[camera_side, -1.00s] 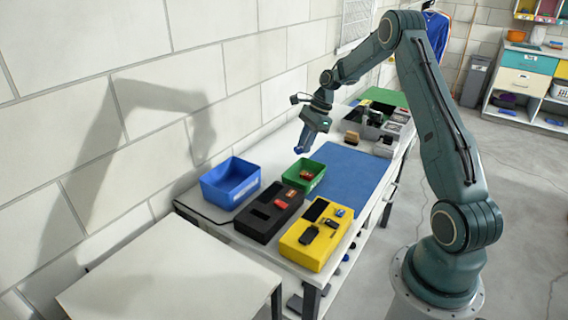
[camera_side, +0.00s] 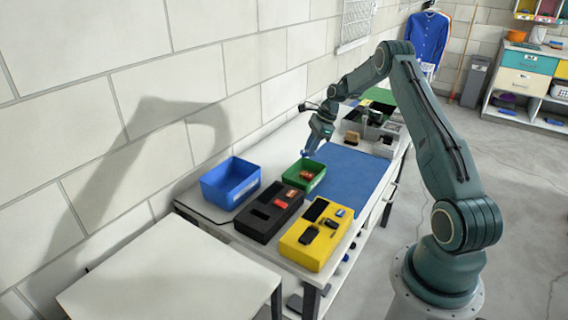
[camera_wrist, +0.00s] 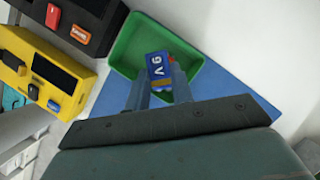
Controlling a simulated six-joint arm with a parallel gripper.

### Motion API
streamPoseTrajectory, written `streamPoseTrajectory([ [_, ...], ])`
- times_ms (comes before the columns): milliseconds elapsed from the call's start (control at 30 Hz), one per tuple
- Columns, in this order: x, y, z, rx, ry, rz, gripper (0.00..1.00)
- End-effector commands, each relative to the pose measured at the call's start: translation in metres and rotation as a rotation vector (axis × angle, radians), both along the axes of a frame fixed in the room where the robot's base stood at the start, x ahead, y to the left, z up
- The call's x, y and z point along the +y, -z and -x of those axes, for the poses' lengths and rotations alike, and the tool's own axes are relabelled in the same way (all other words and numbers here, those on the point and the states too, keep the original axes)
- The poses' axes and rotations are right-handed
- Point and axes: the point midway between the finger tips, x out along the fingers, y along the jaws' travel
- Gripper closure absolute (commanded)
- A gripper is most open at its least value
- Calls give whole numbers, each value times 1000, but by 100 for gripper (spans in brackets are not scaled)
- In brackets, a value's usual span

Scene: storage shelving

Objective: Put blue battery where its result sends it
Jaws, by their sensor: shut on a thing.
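The blue battery (camera_wrist: 157,65), marked 9V, is held between the two fingers of my gripper (camera_wrist: 159,88) in the wrist view. In the side view my gripper (camera_side: 306,154) is at the back of the green bin (camera_side: 290,181), with the battery only a small blue patch at its tip. In the wrist view the green bin (camera_wrist: 121,50) lies behind the battery; how high the battery is above it is hard to tell. A red battery (camera_side: 306,175) lies in the green bin. The yellow tester (camera_side: 307,261) stands in front, with a dark screen and small items on top.
A blue bin (camera_side: 218,189) stands left of the green one. A black block (camera_side: 258,231) with slots and a red item sits beside the yellow tester. A blue mat (camera_side: 352,180) lies clear to the right. Grey boxes with parts (camera_side: 388,146) stand farther back.

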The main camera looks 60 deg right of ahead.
Motion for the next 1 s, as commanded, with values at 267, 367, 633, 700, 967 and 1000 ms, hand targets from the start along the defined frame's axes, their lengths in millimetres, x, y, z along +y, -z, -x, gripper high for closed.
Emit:
streamPoseTrajectory([
  [267, 1, 23, 0, 2, -1, -2, 100],
  [367, 1, 32, 0, 2, -1, -2, 100],
  [633, 1, 49, 0, 1, -2, -1, 100],
  [700, 1, 51, 0, 0, -2, 0, 100],
  [967, 1, 52, 0, 0, -2, 1, 100],
  [1000, 1, 52, 0, 0, -2, 1, 100],
])
